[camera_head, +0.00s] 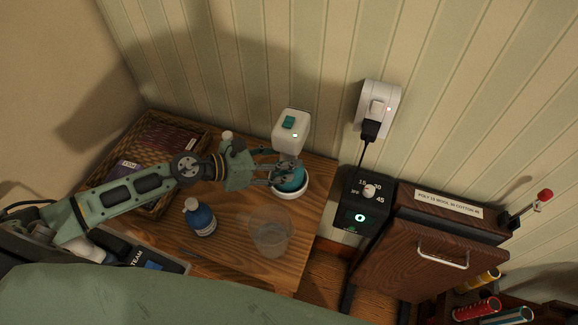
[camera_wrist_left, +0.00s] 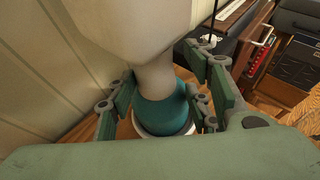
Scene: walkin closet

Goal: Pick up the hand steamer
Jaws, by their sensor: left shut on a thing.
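In the left wrist view the steamer (camera_wrist_left: 163,108) rises between the fingers (camera_wrist_left: 160,98), and the white base shows below. My right gripper is not in view.
A blue bottle (camera_head: 201,219) and a clear cup (camera_head: 270,235) stand in front on the wooden top (camera_head: 238,258). A wicker basket (camera_head: 155,152) is at the left. A black control box (camera_head: 357,205) and wall plug (camera_head: 377,105) are to the right.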

